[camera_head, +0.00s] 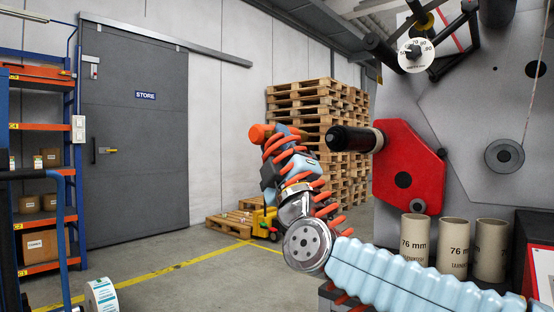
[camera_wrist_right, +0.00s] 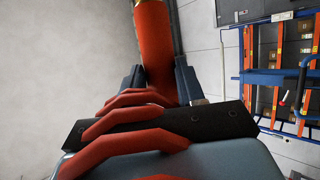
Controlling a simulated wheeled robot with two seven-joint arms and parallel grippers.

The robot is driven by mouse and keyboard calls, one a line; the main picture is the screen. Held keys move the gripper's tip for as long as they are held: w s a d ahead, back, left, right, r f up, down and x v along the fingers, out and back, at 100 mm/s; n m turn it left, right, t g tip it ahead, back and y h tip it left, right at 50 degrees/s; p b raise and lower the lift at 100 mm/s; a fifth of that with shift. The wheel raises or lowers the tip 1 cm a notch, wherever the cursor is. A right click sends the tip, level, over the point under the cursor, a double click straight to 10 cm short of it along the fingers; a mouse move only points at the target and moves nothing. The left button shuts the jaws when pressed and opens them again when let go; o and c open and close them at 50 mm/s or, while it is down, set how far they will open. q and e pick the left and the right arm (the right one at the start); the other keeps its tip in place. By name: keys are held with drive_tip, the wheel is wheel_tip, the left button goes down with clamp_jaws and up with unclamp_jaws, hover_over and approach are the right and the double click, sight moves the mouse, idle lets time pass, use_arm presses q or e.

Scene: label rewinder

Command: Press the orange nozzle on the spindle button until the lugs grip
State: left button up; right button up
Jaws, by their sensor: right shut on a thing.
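My right gripper (camera_head: 280,133) is raised left of the spindle in the head view, clear of it. In the right wrist view my right gripper (camera_wrist_right: 158,82) is shut on the orange nozzle (camera_wrist_right: 153,40). The nozzle's brass-coloured far end is cut off by the top edge there. In the head view the nozzle (camera_head: 258,133) shows as an orange end left of the fingers. The dark spindle (camera_head: 352,139) juts left from a red plate (camera_head: 405,165). I cannot make out its button or lugs. My left gripper is not in view.
An orange coiled hose (camera_head: 330,210) runs along my right arm. Brown 76 mm cores (camera_head: 415,238) stand below the red plate. Pallets (camera_head: 318,105) are stacked behind the arm. Blue-orange shelving (camera_head: 40,130) stands at the left. Open floor lies in the middle.

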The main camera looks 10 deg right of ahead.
sight(301, 140)
drive_tip(key=w+d, duration=0.6)
drive_tip(key=d, duration=0.2)
drive_tip(key=shift+b, duration=0.45)
idle(0.3)
drive_tip(key=shift+w+d, duration=0.1)
idle(0.4)
drive_tip(key=shift+w+d, duration=0.2)
drive_tip(key=shift+d, duration=0.25)
idle(2.7)
idle(0.5)
drive_tip(key=shift+s+a+b, duration=0.4)
drive_tip(key=shift+s+a, duration=0.6)
drive_tip(key=shift+a, duration=0.3)
drive_tip(key=s+a, duration=0.1)
drive_tip(key=a, duration=0.1)
drive_tip(key=s+a, duration=0.2)
drive_tip(key=shift+s+a+p, duration=0.25)
drive_tip(key=shift+a+p, duration=0.05)
